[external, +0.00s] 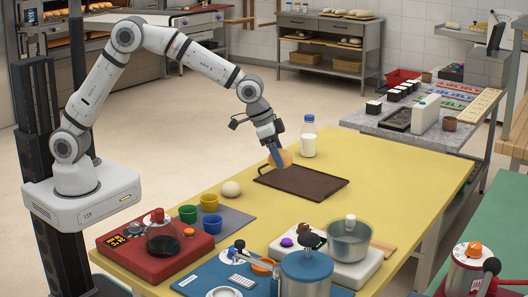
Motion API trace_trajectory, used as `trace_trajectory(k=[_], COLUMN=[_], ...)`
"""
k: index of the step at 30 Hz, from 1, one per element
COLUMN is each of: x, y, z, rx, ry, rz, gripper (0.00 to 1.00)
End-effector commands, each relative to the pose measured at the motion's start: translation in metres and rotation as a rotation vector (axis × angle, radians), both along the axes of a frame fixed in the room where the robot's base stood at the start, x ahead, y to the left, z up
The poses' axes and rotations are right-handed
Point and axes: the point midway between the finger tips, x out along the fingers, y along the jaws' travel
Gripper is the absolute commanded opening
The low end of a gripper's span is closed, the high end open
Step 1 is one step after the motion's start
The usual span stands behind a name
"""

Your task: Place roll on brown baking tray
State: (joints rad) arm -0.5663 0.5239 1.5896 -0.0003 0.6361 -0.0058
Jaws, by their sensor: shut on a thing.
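The brown baking tray (318,184) lies flat on the yellow table, near its far left edge. My gripper (276,154) points down over the tray's back left corner. It is shut on the roll (286,158), a round tan piece that shows beside the blue-grey fingers. The fingers hide part of the roll. The roll overlaps the tray's back rim in this view, and I cannot tell whether it touches the tray or hangs just above it. The tray's visible surface is bare.
A milk bottle (309,137) stands just behind the tray. A pale dough ball (231,189) lies left of it, near green and yellow cups (209,202). A red scale (155,243), metal pot (349,238) and blue-lidded canister (306,272) crowd the front. The table's right side is clear.

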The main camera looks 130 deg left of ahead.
Motion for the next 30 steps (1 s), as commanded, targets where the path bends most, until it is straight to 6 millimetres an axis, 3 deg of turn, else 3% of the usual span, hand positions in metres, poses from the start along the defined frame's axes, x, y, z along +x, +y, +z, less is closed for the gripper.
trace_trajectory(k=[1,3,9,13,19,30], x=[-0.013,-0.028,-0.059,-0.066,-0.066,-0.066], y=[0.023,0.048,0.090,0.099,0.099,0.098], z=[0.001,0.001,0.003,-0.008,-0.046,-0.084], rx=[-0.001,0.001,0.000,-0.002,-0.002,-0.002], ry=[0.000,0.000,-0.001,0.002,0.003,0.002], rz=[0.046,0.096,0.189,0.209,0.209,0.209], gripper=[0.37,0.37,0.37,0.37,0.37,0.37])
